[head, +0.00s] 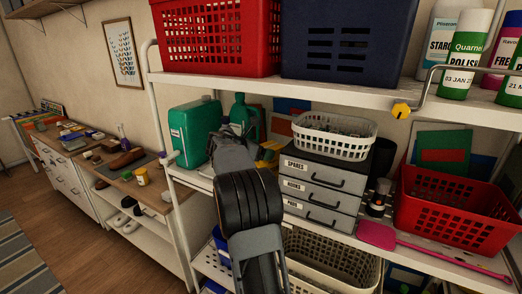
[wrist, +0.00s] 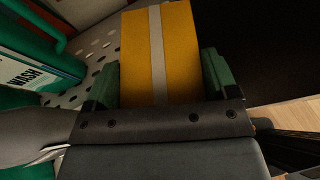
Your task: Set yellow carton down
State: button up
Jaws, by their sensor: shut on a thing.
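The yellow carton (wrist: 180,40), with a pale stripe down its middle, fills the top centre of the wrist view. My gripper (wrist: 158,78) is shut on it, with a green-padded finger against each side. In the head view a small part of the carton (head: 268,153) shows past my arm, at the middle shelf between the green bottles and the grey drawer unit. My arm hides most of it there. The perforated shelf (wrist: 93,66) shows left of the carton in the wrist view. I cannot tell whether the carton touches it.
A green jug (head: 190,132) and a green bottle (head: 243,113) stand left and behind. The grey drawer unit (head: 322,190), topped by a white basket (head: 335,148), stands right. A red basket (head: 455,207) is farther right. The upper shelf (head: 330,92) hangs above.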

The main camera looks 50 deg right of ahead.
jog(key=shift+f, duration=0.1)
jog(key=o, duration=1.6)
jog(key=b+v, duration=0.3)
jog(key=v, duration=0.9)
jog(key=s+a+f+m+t+y, duration=0.2)
jog(key=s+a+f+m+y, duration=0.2)
jog(key=a, duration=0.5)
jog(key=s+a+f+m+t+y, duration=0.2)
jog(key=s+a+f+m+y, duration=0.3)
jog(key=a, duration=0.5)
jog(key=s+a+f+m+t+y, duration=0.3)
jog(key=s+a+f+m+y, duration=0.1)
jog(key=s+a+f+m, duration=0.3)
jog(key=shift+s+a, duration=1.4)
jog(key=shift+s, duration=0.1)
jog(key=shift+f, duration=0.15)
